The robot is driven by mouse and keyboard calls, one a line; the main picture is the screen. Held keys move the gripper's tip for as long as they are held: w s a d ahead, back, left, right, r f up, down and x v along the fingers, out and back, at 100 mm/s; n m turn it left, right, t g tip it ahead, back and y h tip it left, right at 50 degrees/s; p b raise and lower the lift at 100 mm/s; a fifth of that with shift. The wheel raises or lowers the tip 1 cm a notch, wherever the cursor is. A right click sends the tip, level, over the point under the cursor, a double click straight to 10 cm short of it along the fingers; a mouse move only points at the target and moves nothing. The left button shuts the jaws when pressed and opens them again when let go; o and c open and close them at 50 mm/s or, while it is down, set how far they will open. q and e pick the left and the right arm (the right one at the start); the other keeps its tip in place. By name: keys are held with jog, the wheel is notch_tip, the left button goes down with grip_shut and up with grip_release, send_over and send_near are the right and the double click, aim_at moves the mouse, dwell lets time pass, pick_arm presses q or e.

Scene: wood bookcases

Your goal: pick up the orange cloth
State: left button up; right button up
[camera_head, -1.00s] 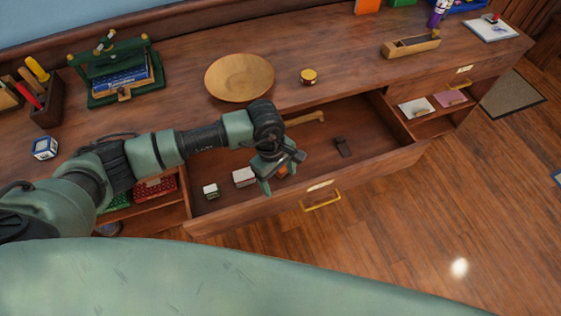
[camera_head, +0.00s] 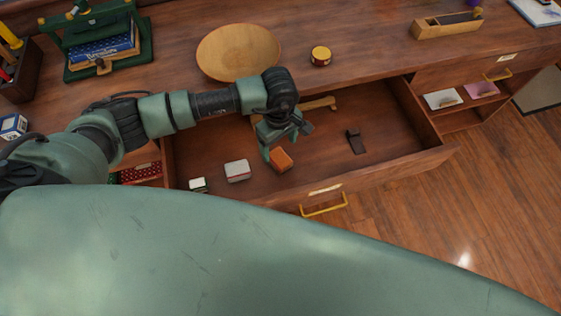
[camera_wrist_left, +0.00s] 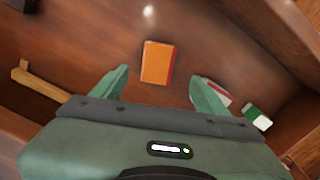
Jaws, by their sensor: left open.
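The orange cloth (camera_head: 281,160) is a small folded orange block lying on the floor of the open drawer (camera_head: 330,184). In the left wrist view the cloth (camera_wrist_left: 158,62) lies flat, in line with the gap between my fingers and beyond their tips. My left gripper (camera_head: 282,143) is over the drawer, just above and beside the cloth. In the left wrist view its two green fingers (camera_wrist_left: 160,88) are spread apart with nothing between them. I see no contact with the cloth. My right gripper is not in view.
The drawer also holds a white and red box (camera_head: 237,171), a small white and green box (camera_head: 198,185), a dark block (camera_head: 356,140) and a wooden piece (camera_head: 318,104) at the back. A wooden bowl (camera_head: 238,52) and a yellow tin (camera_head: 321,56) stand on the top above.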

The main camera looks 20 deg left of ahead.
aim_at(282, 160)
pick_arm(q)
jog(key=shift+f, duration=1.25)
jog(key=f, duration=0.2)
jog(key=d+f+p, duration=0.1)
jog(key=f, duration=0.2)
jog(key=shift+s+f, duration=0.15)
jog(key=shift+f, duration=0.55)
jog(key=c, duration=1.6)
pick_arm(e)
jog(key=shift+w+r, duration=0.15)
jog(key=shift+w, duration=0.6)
pick_arm(q)
jog(key=shift+r, duration=0.15)
